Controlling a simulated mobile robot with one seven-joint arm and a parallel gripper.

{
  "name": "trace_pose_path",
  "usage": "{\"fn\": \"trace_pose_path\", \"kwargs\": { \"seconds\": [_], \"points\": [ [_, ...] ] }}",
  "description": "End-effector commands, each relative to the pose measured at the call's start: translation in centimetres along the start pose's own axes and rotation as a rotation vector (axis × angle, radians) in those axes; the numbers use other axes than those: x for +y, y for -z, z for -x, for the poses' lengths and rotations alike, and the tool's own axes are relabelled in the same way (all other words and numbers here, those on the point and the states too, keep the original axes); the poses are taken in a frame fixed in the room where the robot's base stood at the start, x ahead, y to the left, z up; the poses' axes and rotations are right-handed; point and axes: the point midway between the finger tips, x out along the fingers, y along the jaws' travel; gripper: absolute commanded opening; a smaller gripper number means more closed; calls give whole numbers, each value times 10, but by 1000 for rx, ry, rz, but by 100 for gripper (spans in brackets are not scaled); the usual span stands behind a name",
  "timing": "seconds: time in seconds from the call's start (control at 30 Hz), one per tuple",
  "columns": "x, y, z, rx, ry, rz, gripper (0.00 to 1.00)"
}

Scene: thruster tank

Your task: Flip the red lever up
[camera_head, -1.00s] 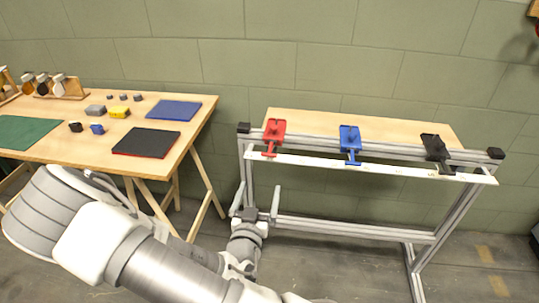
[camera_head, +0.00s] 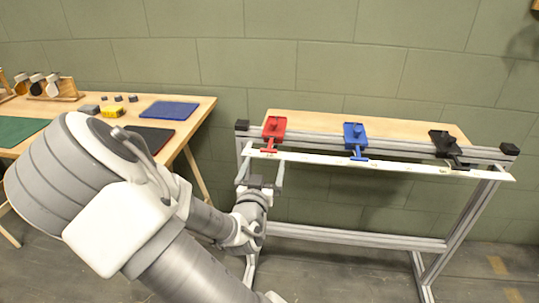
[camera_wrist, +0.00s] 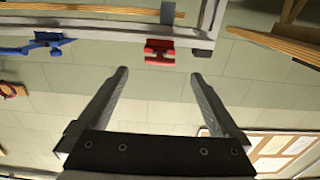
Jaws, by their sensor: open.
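The red lever (camera_head: 272,134) is mounted at the left end of a metal frame, its handle hanging down over the front rail. It also shows in the wrist view (camera_wrist: 159,51), at the top middle, beyond the fingertips. My gripper (camera_head: 262,170) is open and empty, just below and in front of the red lever in the head view. In the wrist view my two fingers (camera_wrist: 158,76) are spread wide, and the lever lies between their directions but apart from them.
A blue lever (camera_head: 356,140) and a black lever (camera_head: 445,147) sit further right on the same frame (camera_head: 350,245). A wooden table (camera_head: 200,105) with mats and small blocks stands at left. A wall is behind.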

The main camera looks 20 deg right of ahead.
Motion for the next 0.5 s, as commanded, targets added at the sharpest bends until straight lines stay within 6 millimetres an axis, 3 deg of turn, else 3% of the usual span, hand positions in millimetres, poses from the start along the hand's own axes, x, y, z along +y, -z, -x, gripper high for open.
{"fn": "trace_pose_path", "kwargs": {
  "seconds": [0.2, 0.5],
  "points": [
    [1, -2, -48, 2, -2, -1, 100],
    [1, 0, -86, 0, -1, 1, 100]
  ]
}}
